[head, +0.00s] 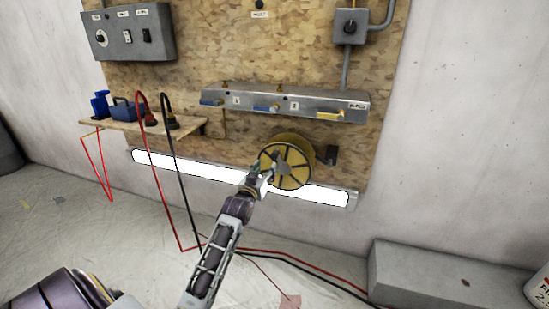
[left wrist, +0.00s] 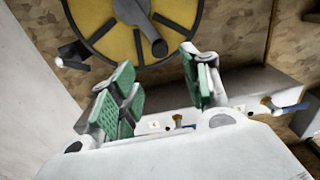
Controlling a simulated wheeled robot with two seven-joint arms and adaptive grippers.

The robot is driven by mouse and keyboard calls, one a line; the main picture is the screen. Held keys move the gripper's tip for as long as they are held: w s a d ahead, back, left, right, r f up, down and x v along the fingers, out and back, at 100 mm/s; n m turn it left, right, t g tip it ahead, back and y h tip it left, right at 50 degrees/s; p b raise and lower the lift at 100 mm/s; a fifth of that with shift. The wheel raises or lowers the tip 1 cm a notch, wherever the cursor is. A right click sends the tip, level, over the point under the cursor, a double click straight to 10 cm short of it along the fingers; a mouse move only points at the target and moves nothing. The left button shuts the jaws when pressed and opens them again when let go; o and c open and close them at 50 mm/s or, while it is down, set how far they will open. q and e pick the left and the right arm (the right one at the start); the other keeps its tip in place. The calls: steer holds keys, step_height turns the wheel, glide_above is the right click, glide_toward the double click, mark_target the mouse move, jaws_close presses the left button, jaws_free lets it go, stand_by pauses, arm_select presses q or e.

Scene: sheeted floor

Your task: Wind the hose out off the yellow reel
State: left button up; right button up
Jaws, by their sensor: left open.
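The yellow reel (head: 298,177) with dark spokes is mounted low on the wooden board. In the left wrist view the reel (left wrist: 118,48) fills the top, with a grey crank handle (left wrist: 152,38) sticking out from its face. My left gripper (head: 270,168) is in front of the reel's left part and covers some of it. Its green-padded fingers (left wrist: 160,88) are apart with nothing between them. The handle shows beyond the fingertips; I cannot tell whether they touch it. I cannot make out the hose on the reel. My right gripper is not in view.
A grey valve rail (head: 290,103) is above the reel, and a lit white tube (head: 200,179) runs below. A shelf (head: 150,123) with red and black cables is at left; the cables trail over the floor. A grey box (head: 430,275) stands at right.

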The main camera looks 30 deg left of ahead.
mark_target(274, 156)
arm_select(q)
steer(key=shift+b+x, duration=0.95)
steer(key=shift+x, duration=2.05)
steer(key=shift+b+x, duration=0.45)
steer(key=shift+x, duration=0.8)
steer(key=shift+b+x, duration=0.4)
steer(key=shift+x, duration=0.75)
steer(key=shift+w, duration=0.4)
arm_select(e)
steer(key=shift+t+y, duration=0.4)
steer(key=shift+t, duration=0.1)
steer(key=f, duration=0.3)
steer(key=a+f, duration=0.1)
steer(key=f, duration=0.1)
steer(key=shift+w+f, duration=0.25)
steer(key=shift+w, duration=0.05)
arm_select(q)
steer(key=shift+c, duration=0.5)
